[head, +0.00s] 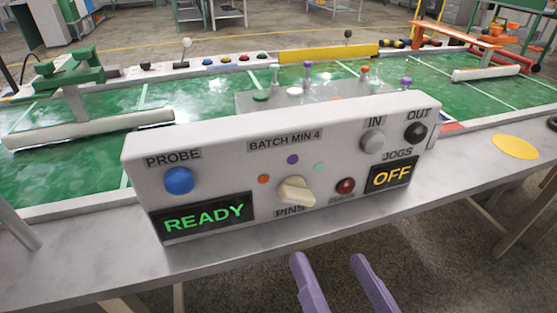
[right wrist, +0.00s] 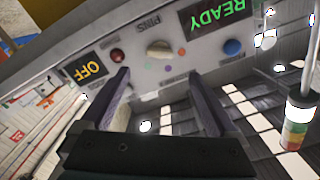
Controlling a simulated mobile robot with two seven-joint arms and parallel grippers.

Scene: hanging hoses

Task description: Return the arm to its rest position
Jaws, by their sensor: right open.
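My right gripper (head: 335,280) has purple fingers and shows at the bottom of the head view, below and in front of the white control box (head: 225,145). Its fingers are apart with nothing between them. In the right wrist view the open gripper (right wrist: 172,85) faces the box's front panel, which appears upside down. The panel has a blue PROBE button (head: 179,181), a beige PINS knob (head: 297,191), a red button (head: 345,186), a READY display (head: 203,218) and an OFF display (head: 391,177). My left gripper is not in view.
The box stands on a grey table edge (head: 90,270). Behind it is a green work surface (head: 200,100) with a green clamp-like fixture (head: 68,72) at left and a yellow bar (head: 328,53) at the back. A yellow disc (head: 515,146) lies at right. Floor shows in front of the table.

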